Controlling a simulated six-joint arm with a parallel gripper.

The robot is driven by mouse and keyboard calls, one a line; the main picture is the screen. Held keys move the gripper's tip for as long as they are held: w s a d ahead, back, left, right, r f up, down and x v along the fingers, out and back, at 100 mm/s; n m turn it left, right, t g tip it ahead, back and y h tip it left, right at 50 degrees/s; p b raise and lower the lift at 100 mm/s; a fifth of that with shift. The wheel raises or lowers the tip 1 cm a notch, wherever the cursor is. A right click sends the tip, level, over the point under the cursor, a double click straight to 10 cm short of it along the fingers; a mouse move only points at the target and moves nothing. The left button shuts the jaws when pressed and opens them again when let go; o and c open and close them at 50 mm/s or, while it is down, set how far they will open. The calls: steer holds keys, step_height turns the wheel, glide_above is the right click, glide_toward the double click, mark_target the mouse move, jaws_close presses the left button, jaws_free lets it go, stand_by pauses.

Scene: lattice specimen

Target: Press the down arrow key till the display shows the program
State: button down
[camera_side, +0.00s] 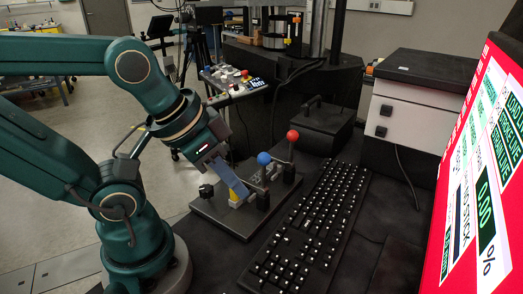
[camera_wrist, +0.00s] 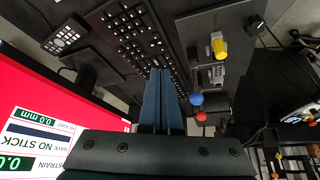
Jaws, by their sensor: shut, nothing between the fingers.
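The black keyboard (camera_side: 312,222) lies on the dark table in the side view, and it also shows in the wrist view (camera_wrist: 135,32). Its keys are too small to pick out the down arrow. The display (camera_side: 482,180) is a red screen with white and green panels; "NO STICK" and "0.00 %" are readable. In the wrist view the display (camera_wrist: 40,85) shows "0.0 mm" and "NO STICK". My gripper (camera_side: 243,193) is shut and empty, above the lever plate left of the keyboard. Its blue fingers also show in the wrist view (camera_wrist: 160,72), overlapping the keyboard's edge.
The dark lever plate (camera_side: 222,217) carries a blue-balled lever (camera_side: 264,159), a red-balled lever (camera_side: 293,135) and a black knob (camera_side: 206,191), close to my gripper. A white and black box (camera_side: 412,115) stands behind the keyboard. A keypad handset (camera_wrist: 66,36) lies beyond the keyboard in the wrist view.

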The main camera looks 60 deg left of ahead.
stand_by(0.4)
steer(key=w+a+r+n+t, duration=0.3)
steer(key=w+r+t, duration=0.65)
steer(key=w, duration=0.45)
steer(key=s+d+f+m+g+h, duration=0.1)
steer(key=d+f+m+g+h, duration=0.25)
steer(key=f+h, duration=0.2)
steer(key=s+a+f+g+h, duration=0.1)
steer(key=s+f+g, duration=0.4)
steer(key=f, duration=0.2)
steer(key=shift+s+f+g, duration=0.25)
steer(key=shift+s+g, duration=0.05)
steer(key=shift+s, duration=0.1)
steer(key=shift+h, duration=0.25)
